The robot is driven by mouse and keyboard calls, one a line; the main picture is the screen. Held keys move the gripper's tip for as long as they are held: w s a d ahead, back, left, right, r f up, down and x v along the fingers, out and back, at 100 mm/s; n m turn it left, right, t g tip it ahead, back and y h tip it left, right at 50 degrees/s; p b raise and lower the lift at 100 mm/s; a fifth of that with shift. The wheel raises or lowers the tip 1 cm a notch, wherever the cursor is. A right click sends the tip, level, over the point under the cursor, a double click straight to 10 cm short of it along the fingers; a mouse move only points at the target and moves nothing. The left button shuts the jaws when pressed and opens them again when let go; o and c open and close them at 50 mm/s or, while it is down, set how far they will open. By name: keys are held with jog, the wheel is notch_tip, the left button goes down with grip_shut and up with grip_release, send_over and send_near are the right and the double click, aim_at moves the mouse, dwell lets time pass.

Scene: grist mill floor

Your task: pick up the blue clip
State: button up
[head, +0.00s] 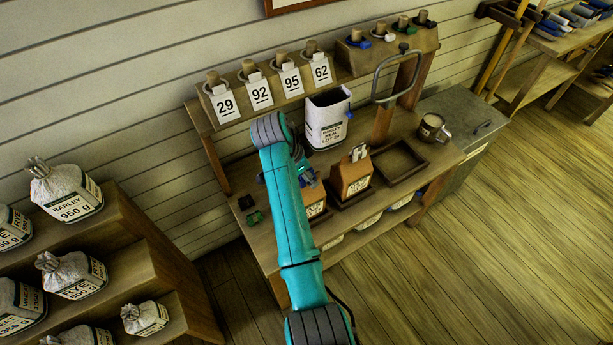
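A small blue clip (363,43) sits at the leftmost peg of the upper right peg block. Another small blue piece (349,115) shows at the right side of the open white barley sack (327,122); I cannot tell whether it is a clip. My gripper (309,178) is low over the bench, left of the brown wooden box and in front of the sack. It is well below and left of the clip on the peg block. My arm partly covers it, and its fingers are too small and dark to tell whether they are open or shut.
Numbered tags 29, 92, 95 and 62 hang on the left peg block (268,92). An empty tray (400,163), a mug (432,128) and a green piece (255,217) are on the bench. Sacks fill shelves at left.

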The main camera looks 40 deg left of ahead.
jog(key=c, duration=0.9)
jog(key=shift+o, duration=0.2)
jog(key=shift+r, duration=0.1)
notch_tip(320, 180, up, 10)
